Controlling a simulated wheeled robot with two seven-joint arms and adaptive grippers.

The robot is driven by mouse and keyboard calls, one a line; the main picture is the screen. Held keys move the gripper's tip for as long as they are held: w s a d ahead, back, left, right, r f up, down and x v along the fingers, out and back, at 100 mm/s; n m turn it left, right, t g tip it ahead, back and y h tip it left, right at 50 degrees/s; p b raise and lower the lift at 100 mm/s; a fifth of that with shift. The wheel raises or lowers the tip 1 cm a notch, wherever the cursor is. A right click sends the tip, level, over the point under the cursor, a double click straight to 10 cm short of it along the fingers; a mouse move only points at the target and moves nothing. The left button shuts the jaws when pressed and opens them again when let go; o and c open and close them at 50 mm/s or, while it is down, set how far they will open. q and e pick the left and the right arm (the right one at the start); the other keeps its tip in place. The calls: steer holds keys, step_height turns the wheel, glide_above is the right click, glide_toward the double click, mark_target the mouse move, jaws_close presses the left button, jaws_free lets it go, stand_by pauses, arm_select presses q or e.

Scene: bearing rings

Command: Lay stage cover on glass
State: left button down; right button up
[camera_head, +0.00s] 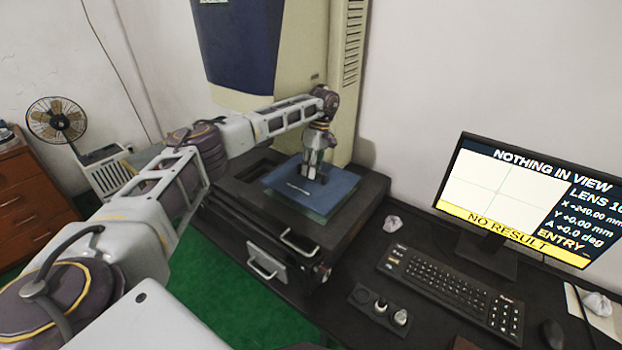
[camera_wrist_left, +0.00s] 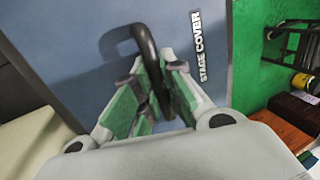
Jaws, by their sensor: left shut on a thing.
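The stage cover (camera_head: 338,190) is a flat blue panel over the measuring machine's stage. In the left wrist view the cover (camera_wrist_left: 85,30) carries a "STAGE COVER" label and a dark looped handle (camera_wrist_left: 148,52). My left gripper (camera_head: 316,172) comes down over the middle of the cover. In the wrist view its green-padded fingers (camera_wrist_left: 155,92) are shut around the handle. A strip of greenish glass (camera_head: 306,208) shows at the cover's front edge; the rest is hidden. I cannot tell whether the cover touches the glass. My right gripper is out of view.
The dark stage frame (camera_head: 362,205) surrounds the cover, with the machine's tall column (camera_head: 300,60) behind. A small block with metal pieces (camera_head: 380,306) lies in front.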

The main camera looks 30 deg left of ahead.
arm_select(q)
steer(key=shift+f, duration=1.6)
steer(key=shift+f+p, duration=0.2)
steer(key=shift+p, duration=0.1)
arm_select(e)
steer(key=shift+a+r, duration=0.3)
arm_select(q)
steer(key=shift+f, duration=0.15)
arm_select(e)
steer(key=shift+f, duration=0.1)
arm_select(q)
steer(key=c, duration=1.5)
jaws_free()
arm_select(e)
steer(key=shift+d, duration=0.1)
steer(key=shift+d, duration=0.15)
